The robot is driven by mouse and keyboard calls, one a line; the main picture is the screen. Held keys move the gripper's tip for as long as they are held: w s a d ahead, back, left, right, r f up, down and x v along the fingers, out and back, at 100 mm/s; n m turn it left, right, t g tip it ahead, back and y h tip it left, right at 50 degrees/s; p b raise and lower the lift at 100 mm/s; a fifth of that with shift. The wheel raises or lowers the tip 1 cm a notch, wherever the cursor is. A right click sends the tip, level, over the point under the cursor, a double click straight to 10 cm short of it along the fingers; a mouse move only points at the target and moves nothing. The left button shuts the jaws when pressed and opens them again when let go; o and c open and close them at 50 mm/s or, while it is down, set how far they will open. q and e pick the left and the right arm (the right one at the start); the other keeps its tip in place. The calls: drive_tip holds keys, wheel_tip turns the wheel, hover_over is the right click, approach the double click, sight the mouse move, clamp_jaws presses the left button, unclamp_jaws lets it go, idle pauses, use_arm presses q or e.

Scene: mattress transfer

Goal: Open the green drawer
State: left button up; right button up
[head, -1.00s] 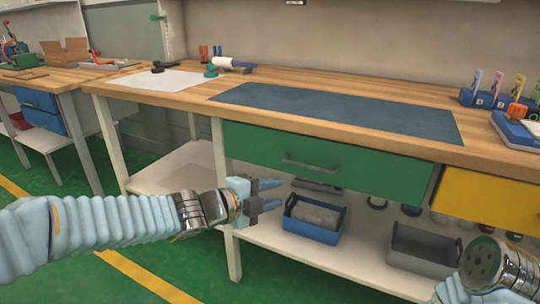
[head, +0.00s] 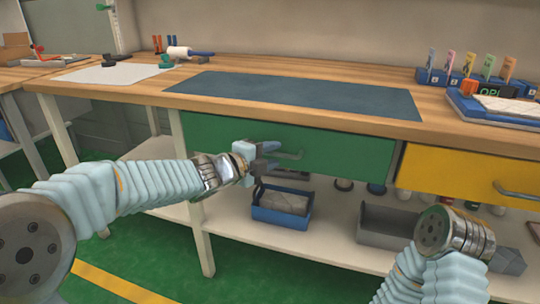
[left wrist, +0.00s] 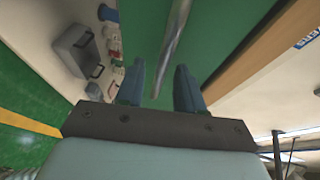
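The green drawer (head: 330,150) is under the wooden workbench and looks closed, its front flush below the tabletop. Its grey bar handle (head: 290,154) runs across the front; it also shows in the left wrist view (left wrist: 172,45). My left gripper (head: 272,155) is open and empty at the left end of the handle in the head view.
A yellow drawer (head: 470,182) is to the right. The lower shelf (head: 330,235) holds a blue bin (head: 282,212) and a grey bin (head: 385,228). A dark mat (head: 295,97) lies on the bench top. A bench leg (head: 199,225) stands below my left gripper.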

use_arm(q)
clamp_jaws()
idle(0.5)
